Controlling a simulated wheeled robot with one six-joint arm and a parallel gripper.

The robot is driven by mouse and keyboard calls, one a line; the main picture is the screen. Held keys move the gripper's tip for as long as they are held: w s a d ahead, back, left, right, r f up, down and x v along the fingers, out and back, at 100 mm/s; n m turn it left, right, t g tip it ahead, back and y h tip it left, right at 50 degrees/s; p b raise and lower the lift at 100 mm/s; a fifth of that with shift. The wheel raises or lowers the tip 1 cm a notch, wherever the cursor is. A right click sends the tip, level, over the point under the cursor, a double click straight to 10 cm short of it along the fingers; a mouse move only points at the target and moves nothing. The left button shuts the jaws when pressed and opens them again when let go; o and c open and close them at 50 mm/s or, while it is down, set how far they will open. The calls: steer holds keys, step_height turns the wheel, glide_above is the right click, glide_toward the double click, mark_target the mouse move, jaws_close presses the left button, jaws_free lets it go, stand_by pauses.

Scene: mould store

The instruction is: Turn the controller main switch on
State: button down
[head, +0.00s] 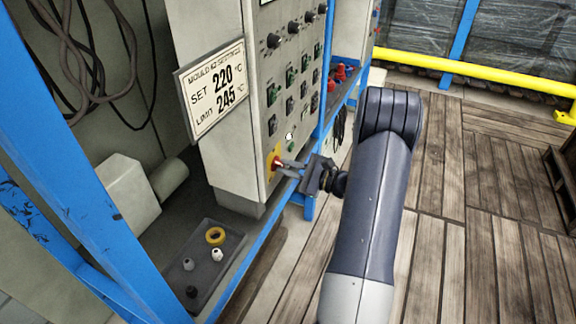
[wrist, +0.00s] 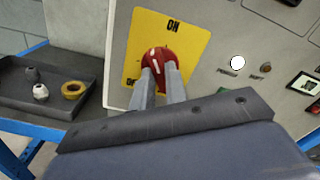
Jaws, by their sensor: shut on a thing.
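The main switch is a red rotary knob (wrist: 158,62) on a yellow plate (wrist: 195,42) low on the grey controller cabinet. In the wrist view ON is printed at the plate's top and a partly covered OFF at its lower left. A white mark shows on the knob; I cannot tell exactly where it points. My gripper (wrist: 160,84) is shut on the knob, one finger on each side, hiding its lower part. In the head view the yellow plate (head: 272,163) and my gripper (head: 285,167) meet at the cabinet's lower corner.
A white POWER lamp (wrist: 237,63) looks bright beside a dull HEAT lamp (wrist: 264,67). A settings sign (head: 213,88) reads SET 220, LIMIT 245. A dark tray (head: 216,268) holds a yellow ring and small parts.

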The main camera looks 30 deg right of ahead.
steer(key=m+p, duration=0.1)
steer(key=m, duration=0.2)
steer(key=shift+m, duration=0.3)
steer(key=shift+m+p, duration=0.85)
steer(key=shift+m, duration=0.65)
steer(key=c, duration=1.4)
jaws_free()
steer(key=shift+c, duration=0.2)
steer(key=v, duration=1)
steer(key=shift+s+d+b, duration=0.25)
steer(key=shift+s+b, duration=0.05)
steer(key=shift+s, duration=0.05)
